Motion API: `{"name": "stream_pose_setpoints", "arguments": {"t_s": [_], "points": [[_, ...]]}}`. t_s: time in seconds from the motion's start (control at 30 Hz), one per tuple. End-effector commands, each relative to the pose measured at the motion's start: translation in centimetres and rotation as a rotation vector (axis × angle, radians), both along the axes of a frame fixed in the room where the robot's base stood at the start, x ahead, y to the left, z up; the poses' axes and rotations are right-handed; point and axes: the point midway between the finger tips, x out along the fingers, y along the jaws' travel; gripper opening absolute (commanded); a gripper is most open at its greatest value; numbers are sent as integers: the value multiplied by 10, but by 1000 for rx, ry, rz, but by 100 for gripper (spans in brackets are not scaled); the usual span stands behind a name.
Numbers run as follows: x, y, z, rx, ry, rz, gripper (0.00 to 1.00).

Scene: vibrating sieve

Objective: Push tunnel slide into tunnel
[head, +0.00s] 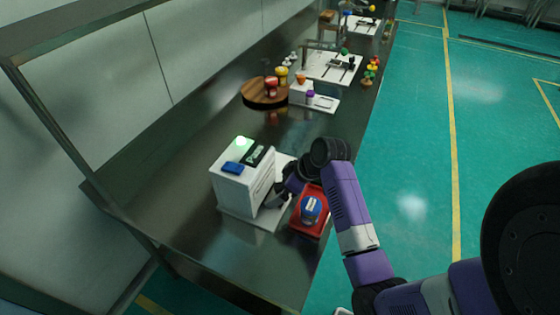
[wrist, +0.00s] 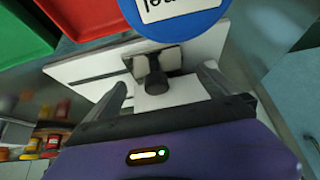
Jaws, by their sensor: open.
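The white box-shaped machine (head: 240,185) stands on a white base plate on the dark table; a lit green button and a blue piece are on its top. I cannot tell its tunnel opening, which my arm partly covers in the head view. In the wrist view a white part (wrist: 185,92) with a dark knob (wrist: 156,80) looks like the tunnel slide; how far it sits in the tunnel is unclear. My gripper (wrist: 163,78) is open, its two fingers apart on either side of the knob. In the head view my gripper (head: 281,195) is low beside the machine's right side.
A red tray (head: 297,228) holds a blue-lidded jar (head: 311,208) close to my gripper. A round wooden board (head: 250,97) with jars stands farther back. The table in front of the machine is clear.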

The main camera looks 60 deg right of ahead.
Motion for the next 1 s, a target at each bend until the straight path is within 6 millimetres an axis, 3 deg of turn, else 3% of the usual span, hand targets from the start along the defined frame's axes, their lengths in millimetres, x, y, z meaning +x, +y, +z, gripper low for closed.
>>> {"name": "stream_pose_setpoints", "arguments": {"t_s": [0.03,0.7,1.0], "points": [[-3,0,9,1,0,-1,100],[-34,-2,60,3,1,-1,100],[-39,-3,63,1,1,0,100]]}}
